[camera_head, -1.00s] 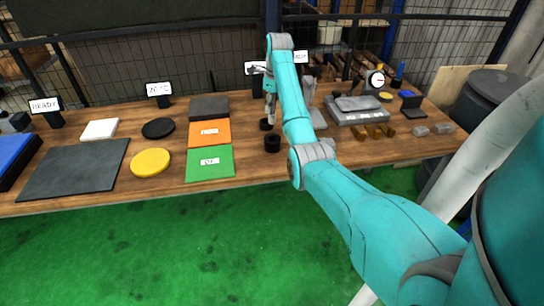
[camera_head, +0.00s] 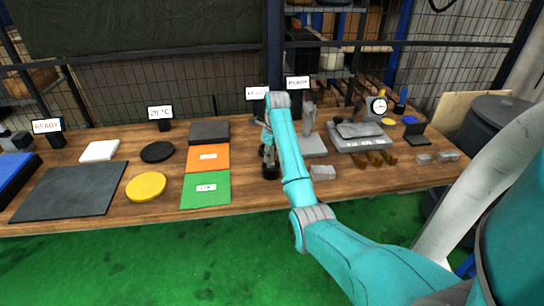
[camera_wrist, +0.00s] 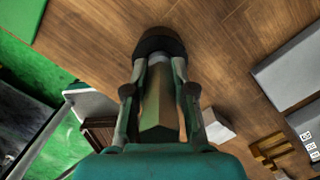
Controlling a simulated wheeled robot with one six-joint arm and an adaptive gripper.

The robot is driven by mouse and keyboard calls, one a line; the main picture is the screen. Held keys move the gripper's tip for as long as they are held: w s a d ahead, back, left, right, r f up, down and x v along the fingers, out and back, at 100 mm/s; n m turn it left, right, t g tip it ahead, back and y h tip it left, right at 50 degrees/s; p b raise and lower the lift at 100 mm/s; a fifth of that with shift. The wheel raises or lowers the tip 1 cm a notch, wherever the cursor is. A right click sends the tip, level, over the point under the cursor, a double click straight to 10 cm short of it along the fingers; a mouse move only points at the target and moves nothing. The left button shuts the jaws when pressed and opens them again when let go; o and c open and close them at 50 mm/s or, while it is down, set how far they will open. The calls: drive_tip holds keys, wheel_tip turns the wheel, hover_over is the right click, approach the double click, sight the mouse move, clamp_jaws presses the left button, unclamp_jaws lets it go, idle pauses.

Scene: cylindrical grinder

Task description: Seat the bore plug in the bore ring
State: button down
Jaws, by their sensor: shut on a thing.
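The black bore ring (camera_head: 270,173) stands on the wooden bench below my gripper (camera_head: 268,151). In the wrist view the dark ring (camera_wrist: 158,40) is just beyond the fingertips of my gripper (camera_wrist: 159,70). My gripper is shut on the bore plug, whose grey end (camera_wrist: 161,61) shows between the fingertips, in line with the ring. The plug's end overlaps the ring's near rim in this view. I cannot tell whether it is inside the bore or only above it. An olive-brown faceted part (camera_wrist: 160,110) lies between the fingers.
A grey metal block (camera_head: 323,173) lies on the bench just right of the ring. A grey stand (camera_head: 312,145) is behind it. A green mat (camera_head: 206,189) and an orange mat (camera_head: 208,157) lie to the left. The bench's front edge is close to the ring.

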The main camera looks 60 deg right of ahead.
drive_tip(key=shift+f, duration=0.5)
drive_tip(key=shift+f, duration=0.1)
drive_tip(key=c, duration=1)
unclamp_jaws()
drive_tip(key=shift+f, duration=0.1)
drive_tip(key=shift+o, duration=0.2)
